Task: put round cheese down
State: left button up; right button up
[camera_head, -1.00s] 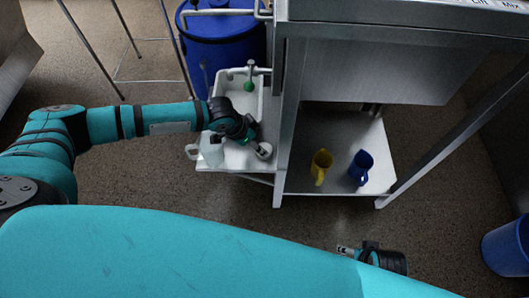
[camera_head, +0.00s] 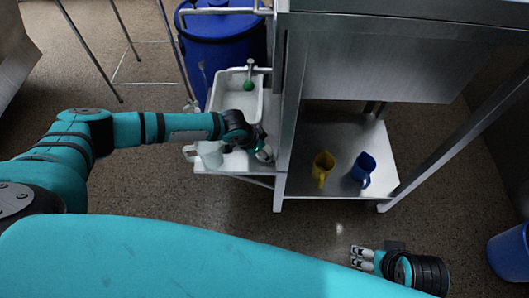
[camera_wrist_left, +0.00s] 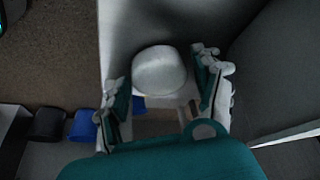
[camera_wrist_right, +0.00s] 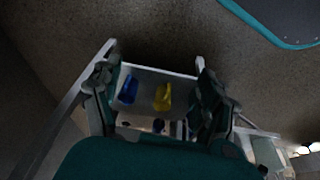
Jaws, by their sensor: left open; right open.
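The round cheese (camera_wrist_left: 159,70) is a pale, rounded piece in the left wrist view, sitting on a pale surface. My left gripper (camera_wrist_left: 160,82) is open, with one finger on each side of the cheese and apparent gaps beside it. In the head view my left gripper (camera_head: 260,150) is low over the white side counter (camera_head: 235,162); its wrist hides much of what lies there. My right gripper (camera_head: 362,258) is open and empty, away from the counter at the lower right.
A clear jug (camera_head: 210,154) stands close to my left wrist. A white basin (camera_head: 215,98) with a tap is behind it. A blue bin (camera_head: 508,250) is at the right.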

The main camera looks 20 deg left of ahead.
pick_arm(q)
jog(key=shift+c, duration=0.2)
jog(key=c, duration=1)
jog(key=shift+c, duration=0.2)
jog(key=shift+r, duration=0.15)
